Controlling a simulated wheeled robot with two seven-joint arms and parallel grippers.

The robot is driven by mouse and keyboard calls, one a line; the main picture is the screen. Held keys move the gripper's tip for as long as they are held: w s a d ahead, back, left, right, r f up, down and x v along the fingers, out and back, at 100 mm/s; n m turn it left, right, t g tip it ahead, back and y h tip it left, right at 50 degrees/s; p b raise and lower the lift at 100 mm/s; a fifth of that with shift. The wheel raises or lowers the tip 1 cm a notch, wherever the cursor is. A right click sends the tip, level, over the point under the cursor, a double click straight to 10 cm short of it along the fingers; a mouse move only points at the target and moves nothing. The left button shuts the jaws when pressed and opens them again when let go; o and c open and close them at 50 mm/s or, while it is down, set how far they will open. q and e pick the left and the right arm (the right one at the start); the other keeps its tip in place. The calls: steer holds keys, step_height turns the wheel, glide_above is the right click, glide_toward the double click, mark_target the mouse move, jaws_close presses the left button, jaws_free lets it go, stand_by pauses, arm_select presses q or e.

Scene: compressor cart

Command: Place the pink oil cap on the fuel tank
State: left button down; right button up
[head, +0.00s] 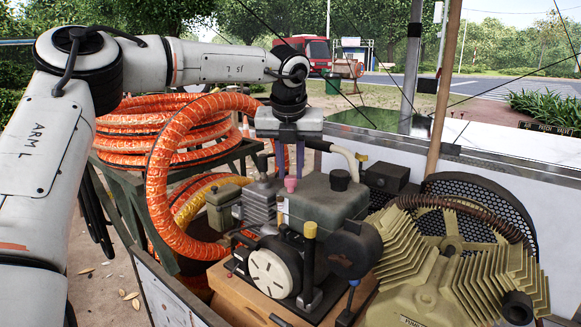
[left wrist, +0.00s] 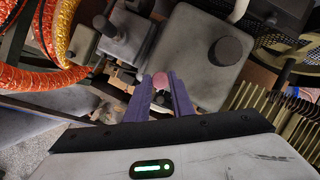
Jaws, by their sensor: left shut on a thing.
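The pink oil cap (head: 291,184) is between the purple fingertips of my left gripper (head: 290,172), which points down and is shut on it. In the left wrist view the pink cap (left wrist: 159,80) shows at the tips of the gripper (left wrist: 160,85). The fuel tank (head: 322,205) is the dark grey box-shaped tank on the engine, with a black knob on top. In the head view the cap is at the tank's left edge. The tank also shows in the left wrist view (left wrist: 200,80), just beyond the fingertips. I cannot tell whether the cap touches it. My right gripper is out of view.
The engine with a white round recoil cover (head: 270,272) stands below the gripper. An olive finned compressor (head: 450,265) is at right. Coiled orange hose (head: 170,150) lies at left. A grey finned part (head: 258,203) is close beside the cap.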

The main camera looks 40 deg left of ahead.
arm_select(q)
steer(key=shift+f, duration=0.25)
steer(key=c, duration=1.5)
jaws_free()
steer(key=shift+c, duration=0.2)
steer(key=shift+r, duration=0.1)
steer(key=shift+r, duration=0.25)
steer(key=v, duration=1.1)
steer(key=shift+s+r, duration=0.2)
steer(key=shift+r, duration=0.15)
